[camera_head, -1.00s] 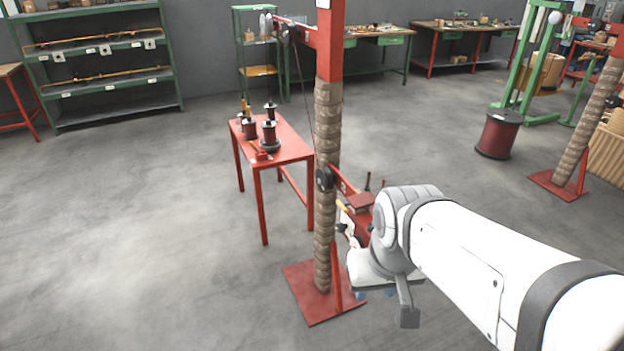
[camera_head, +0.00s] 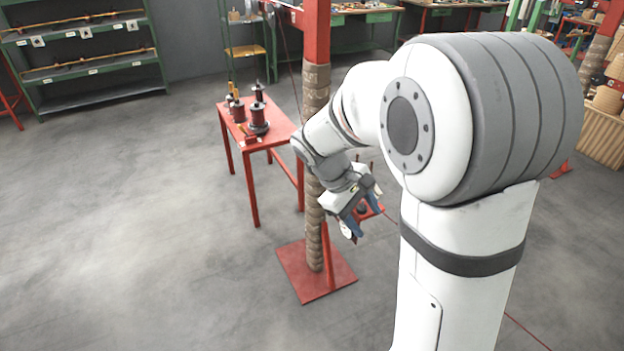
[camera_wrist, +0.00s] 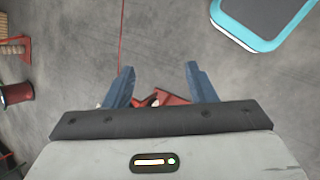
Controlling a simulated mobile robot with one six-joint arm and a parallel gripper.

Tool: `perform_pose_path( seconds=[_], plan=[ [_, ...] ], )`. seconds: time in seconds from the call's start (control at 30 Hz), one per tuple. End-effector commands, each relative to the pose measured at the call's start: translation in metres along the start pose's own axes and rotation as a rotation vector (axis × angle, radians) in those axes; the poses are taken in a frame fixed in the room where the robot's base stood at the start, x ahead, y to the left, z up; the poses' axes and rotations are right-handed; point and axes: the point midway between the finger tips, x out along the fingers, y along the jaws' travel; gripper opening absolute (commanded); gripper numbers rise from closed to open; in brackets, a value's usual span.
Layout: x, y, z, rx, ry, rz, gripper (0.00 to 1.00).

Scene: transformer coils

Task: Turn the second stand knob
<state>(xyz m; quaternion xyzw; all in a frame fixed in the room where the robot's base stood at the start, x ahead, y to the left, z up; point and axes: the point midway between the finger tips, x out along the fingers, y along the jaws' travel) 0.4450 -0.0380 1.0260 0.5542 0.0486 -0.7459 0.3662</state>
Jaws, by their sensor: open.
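A stand with a rope-wrapped post (camera_head: 313,110) and a red base plate (camera_head: 312,284) stands in front of my arm in the head view. Its knob is not visible now; my arm covers that part of the post. My gripper (camera_head: 361,214) is open and empty beside the post, on its right, with fingers pointing down. In the wrist view the fingers (camera_wrist: 159,80) are spread apart, with red metal parts (camera_wrist: 165,98) seen between and below them.
A red table (camera_head: 284,130) with several dark red coils stands left of the near post. Green shelves (camera_head: 85,55) stand at the back left. A wicker crate (camera_head: 601,135) is at the right edge. The floor at left is clear.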

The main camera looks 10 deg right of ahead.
Motion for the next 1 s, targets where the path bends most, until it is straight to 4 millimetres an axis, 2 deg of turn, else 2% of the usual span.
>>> perform_pose_path(
  seconds=[0.03,0.2,0.43,0.6,0.8,0.9,1.0],
  plan=[
    [0.003,0.007,-0.018,-0.067,-0.052,0.039,0.51],
    [0.017,0.026,-0.072,-0.268,-0.211,0.183,0.51],
    [0.04,0.035,-0.154,-0.521,-0.422,0.395,0.51],
    [0.058,0.028,-0.205,-0.665,-0.55,0.539,0.51],
    [0.081,0.008,-0.256,-0.798,-0.679,0.695,0.51],
    [0.091,-0.004,-0.278,-0.853,-0.733,0.769,0.51],
    [0.099,-0.013,-0.291,-0.886,-0.771,0.82,0.51]
  ],
)
